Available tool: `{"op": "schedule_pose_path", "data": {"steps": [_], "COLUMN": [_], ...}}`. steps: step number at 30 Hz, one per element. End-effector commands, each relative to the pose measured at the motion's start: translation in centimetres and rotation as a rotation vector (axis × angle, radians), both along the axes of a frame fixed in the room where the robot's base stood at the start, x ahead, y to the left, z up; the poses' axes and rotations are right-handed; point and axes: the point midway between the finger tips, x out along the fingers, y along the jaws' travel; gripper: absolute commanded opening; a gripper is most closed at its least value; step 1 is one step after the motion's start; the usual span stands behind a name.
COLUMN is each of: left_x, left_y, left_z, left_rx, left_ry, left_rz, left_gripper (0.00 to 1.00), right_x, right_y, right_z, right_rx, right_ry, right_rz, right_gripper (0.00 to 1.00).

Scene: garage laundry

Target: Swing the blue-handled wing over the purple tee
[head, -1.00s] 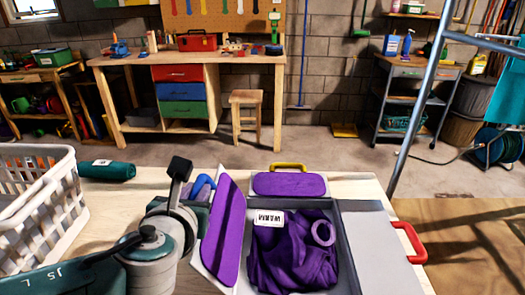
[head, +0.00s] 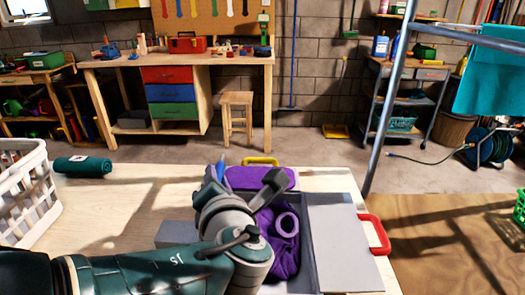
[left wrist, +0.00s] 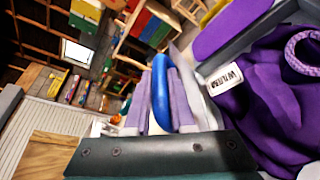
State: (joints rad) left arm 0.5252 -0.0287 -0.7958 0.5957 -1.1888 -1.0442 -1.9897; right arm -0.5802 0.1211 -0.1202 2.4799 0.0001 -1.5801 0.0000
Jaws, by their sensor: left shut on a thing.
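The purple tee (head: 280,250) lies bunched in the middle of the grey folding board, its round collar facing up; it also shows in the left wrist view (left wrist: 262,85) with a white tag. My left gripper (head: 217,175) is shut on the blue handle (head: 221,167), which shows between the two fingers in the left wrist view (left wrist: 160,90). The blue-handled wing is mostly hidden by my gripper and arm in the head view; its thin pale edge (left wrist: 191,75) stands tilted up beside the tee in the left wrist view. My right gripper is not in view.
The yellow-handled flap (head: 258,178) lies flat at the back; the red-handled wing (head: 345,245) lies flat at the right. A white laundry basket (head: 30,195) and a green roll (head: 82,166) are on the table's left. A metal ladder-like frame (head: 385,110) stands at the right.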

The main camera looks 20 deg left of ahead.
Motion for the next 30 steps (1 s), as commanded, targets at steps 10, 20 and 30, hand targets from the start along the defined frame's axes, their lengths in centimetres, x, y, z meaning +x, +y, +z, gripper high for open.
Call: {"op": "schedule_pose_path", "data": {"steps": [10, 20, 30], "left_x": [0.19, 0.16, 0.2], "left_y": [-0.8, -0.8, -0.85], "left_z": [-0.57, -0.57, -0.5], "left_rx": [-0.008, -0.009, -0.008], "left_ry": [0.002, 0.003, 0.002], "left_rz": [0.003, 0.003, 0.002], "left_gripper": [0.0, 0.0, 0.52], "right_x": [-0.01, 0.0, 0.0], "right_y": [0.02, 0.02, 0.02], "right_z": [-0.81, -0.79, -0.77], "right_rx": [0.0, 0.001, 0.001], "right_ry": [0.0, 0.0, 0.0], "right_rz": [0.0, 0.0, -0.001], "right_gripper": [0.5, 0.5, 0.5]}}
